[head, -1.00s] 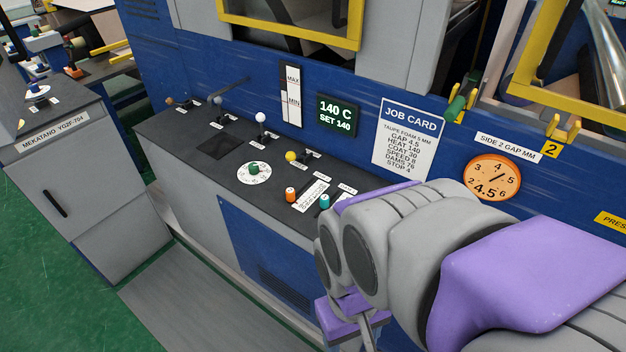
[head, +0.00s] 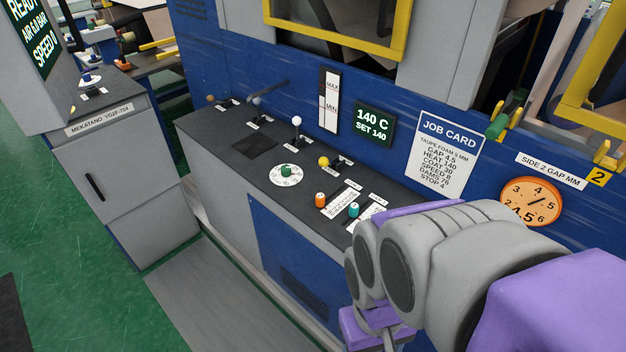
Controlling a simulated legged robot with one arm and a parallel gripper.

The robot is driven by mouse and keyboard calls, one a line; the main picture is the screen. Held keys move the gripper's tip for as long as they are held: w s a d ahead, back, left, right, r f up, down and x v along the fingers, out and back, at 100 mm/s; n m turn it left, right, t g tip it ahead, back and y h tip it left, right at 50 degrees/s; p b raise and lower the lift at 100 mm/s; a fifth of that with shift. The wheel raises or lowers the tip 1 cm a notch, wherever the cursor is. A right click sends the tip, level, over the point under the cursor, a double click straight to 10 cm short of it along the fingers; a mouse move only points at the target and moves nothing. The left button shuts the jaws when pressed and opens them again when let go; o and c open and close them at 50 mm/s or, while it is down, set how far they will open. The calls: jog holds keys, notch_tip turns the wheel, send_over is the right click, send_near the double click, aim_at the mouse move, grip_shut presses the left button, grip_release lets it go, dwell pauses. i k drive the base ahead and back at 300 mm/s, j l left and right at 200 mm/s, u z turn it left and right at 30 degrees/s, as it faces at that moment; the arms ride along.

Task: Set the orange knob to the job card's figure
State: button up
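The orange knob (head: 320,200) stands on the dark console top, at the near end of a white printed scale (head: 341,202). A teal knob (head: 353,210) stands to its right beside a similar scale. The job card (head: 447,150) is on the blue panel behind; it reads taupe foam, gap 4.5, heat 140, coat 30, speed 8, dams 76, stop 4, in small print. My arm fills the lower right and covers part of the console's right end. My gripper (head: 380,330) shows only partly at the bottom, apart from the orange knob; its fingertips are not clear.
A green knob on a white dial (head: 286,173), a yellow-knobbed lever (head: 323,162) and a white-knobbed lever (head: 296,121) stand on the console. A display (head: 373,125) reads 140 C, set 140. An orange gauge (head: 530,202) reads 4.5.

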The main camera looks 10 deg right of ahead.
aim_at(320, 198)
jog(key=i+j+z, duration=0.25)
jog(key=j+z, duration=0.2)
jog(key=i+j+z, duration=0.25)
jog(key=j, duration=0.15)
jog(key=k, duration=0.05)
